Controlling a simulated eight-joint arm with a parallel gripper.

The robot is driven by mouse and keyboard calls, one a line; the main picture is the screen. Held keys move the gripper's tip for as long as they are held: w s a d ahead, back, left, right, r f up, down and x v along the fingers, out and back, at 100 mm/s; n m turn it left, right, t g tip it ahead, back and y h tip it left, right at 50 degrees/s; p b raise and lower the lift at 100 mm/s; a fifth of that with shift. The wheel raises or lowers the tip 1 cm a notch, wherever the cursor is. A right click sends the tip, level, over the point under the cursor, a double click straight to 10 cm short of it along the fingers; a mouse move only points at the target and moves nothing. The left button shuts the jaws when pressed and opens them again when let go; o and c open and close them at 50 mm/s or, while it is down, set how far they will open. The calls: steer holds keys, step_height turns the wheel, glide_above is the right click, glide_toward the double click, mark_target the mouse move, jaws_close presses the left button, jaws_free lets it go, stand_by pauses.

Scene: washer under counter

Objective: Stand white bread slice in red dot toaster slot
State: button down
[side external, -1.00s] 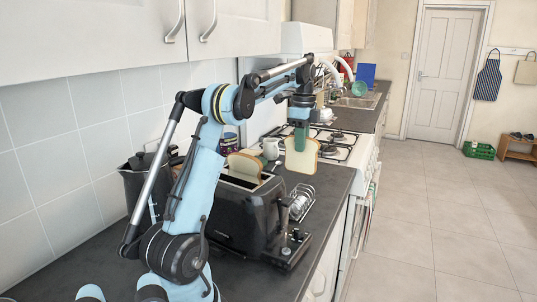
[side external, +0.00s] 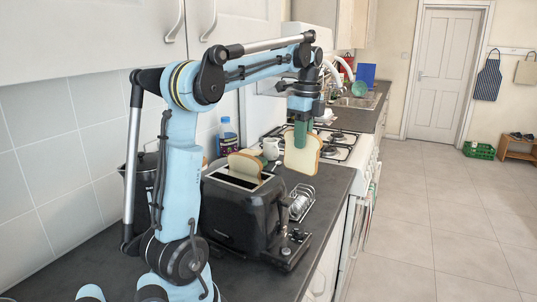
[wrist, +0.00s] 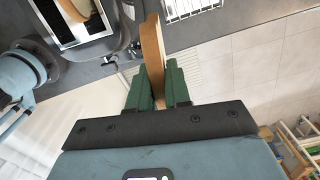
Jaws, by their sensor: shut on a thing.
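My gripper (side external: 301,134) points down and is shut on a white bread slice (side external: 302,155) with a brown crust. The slice hangs upright in the air, to the right of the black toaster (side external: 238,215) and above its level. In the wrist view the held bread slice (wrist: 153,50) shows edge-on between the green fingers (wrist: 155,88). Another bread slice (side external: 245,164) stands partly sunk in one toaster slot. The other slot (side external: 233,178) looks empty. In the wrist view the toaster (wrist: 85,25) is at the upper left. I cannot make out a red dot.
A wire rack (side external: 301,202) stands right of the toaster on the dark counter. The stove (side external: 335,146) is farther back.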

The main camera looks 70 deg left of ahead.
steer(key=s+d+r+m, duration=0.2)
steer(key=s+d+r, duration=0.1)
steer(key=s+d, duration=0.45)
steer(key=s+a+n, duration=0.3)
steer(key=s+a, duration=0.4)
steer(key=s, duration=0.4)
steer(key=shift+y, duration=0.4)
steer(key=shift+w+a+f, duration=0.1)
steer(key=shift+f, duration=1.75)
steer(key=shift+w+a+f, duration=0.1)
steer(key=shift+f, duration=1.7)
steer(key=c, duration=1)
jaws_free()
